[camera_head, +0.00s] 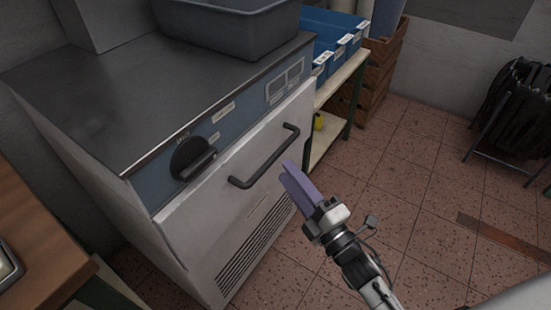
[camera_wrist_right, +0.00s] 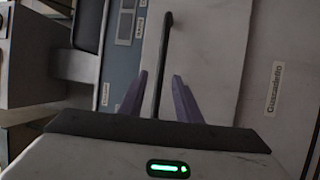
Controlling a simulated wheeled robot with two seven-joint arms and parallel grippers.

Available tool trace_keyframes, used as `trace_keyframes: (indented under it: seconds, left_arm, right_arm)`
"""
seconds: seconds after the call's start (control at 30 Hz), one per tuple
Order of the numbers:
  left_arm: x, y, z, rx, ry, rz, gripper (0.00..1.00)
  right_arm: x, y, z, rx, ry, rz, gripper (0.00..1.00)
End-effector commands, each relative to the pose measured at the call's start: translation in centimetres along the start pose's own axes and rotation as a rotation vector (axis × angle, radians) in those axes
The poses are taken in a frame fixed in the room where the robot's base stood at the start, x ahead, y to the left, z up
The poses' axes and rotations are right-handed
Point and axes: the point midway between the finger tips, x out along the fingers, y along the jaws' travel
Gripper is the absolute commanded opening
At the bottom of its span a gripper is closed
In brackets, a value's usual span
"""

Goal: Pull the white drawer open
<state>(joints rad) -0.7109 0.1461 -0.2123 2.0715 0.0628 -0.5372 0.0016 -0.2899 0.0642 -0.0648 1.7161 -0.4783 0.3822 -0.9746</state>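The white drawer (camera_head: 235,190) is the front panel of a metal cabinet, and it looks flush with the body. Its dark bar handle (camera_head: 265,160) runs across the upper front; the handle also shows in the right wrist view (camera_wrist_right: 164,55). My right gripper (camera_head: 288,170) is in front of the drawer, close to the handle's right part. In the right wrist view, its two purple fingers (camera_wrist_right: 160,88) are apart, with the handle lined up in the gap between them. I cannot tell whether they touch it. My left gripper is not in view.
A black knob (camera_head: 192,158) is on the blue strip above the drawer. A grey tub (camera_head: 228,25) sits on the cabinet's dark top (camera_head: 110,100). Blue bins (camera_head: 335,40) stand on a shelf behind. The tiled floor (camera_head: 420,200) at right is mostly clear.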

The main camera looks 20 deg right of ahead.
Motion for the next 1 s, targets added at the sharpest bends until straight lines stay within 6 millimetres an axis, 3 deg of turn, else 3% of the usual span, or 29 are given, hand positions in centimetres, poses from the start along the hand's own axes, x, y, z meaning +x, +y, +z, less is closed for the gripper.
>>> trace_keyframes:
  seconds: [0.1, 0.3, 0.5, 0.73, 0.77, 0.93, 1.0]
  left_arm:
    - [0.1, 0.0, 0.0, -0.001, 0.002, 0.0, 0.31]
    - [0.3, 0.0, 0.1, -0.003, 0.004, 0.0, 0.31]
    - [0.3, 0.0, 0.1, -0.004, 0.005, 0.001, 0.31]
    - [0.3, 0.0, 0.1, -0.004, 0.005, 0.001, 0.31]
    - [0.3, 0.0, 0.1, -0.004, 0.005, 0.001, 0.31]
    - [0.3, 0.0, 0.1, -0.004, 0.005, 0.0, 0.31]
    - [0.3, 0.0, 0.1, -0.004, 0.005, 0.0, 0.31]
  right_arm:
    - [2.5, 0.1, 0.0, 0.001, 0.001, 0.002, 0.31]
    - [5.4, -0.1, 0.0, 0.003, -0.001, -0.001, 0.31]
    - [6.6, -0.1, 0.0, 0.004, -0.001, -0.002, 0.31]
    - [6.7, -0.1, 0.0, 0.005, -0.001, -0.003, 0.31]
    - [6.7, -0.1, 0.0, 0.005, -0.001, -0.003, 0.29]
    - [6.7, -0.1, 0.0, 0.005, -0.001, -0.003, 0.01]
    - [6.7, -0.1, 0.0, 0.005, -0.001, -0.003, 0.0]
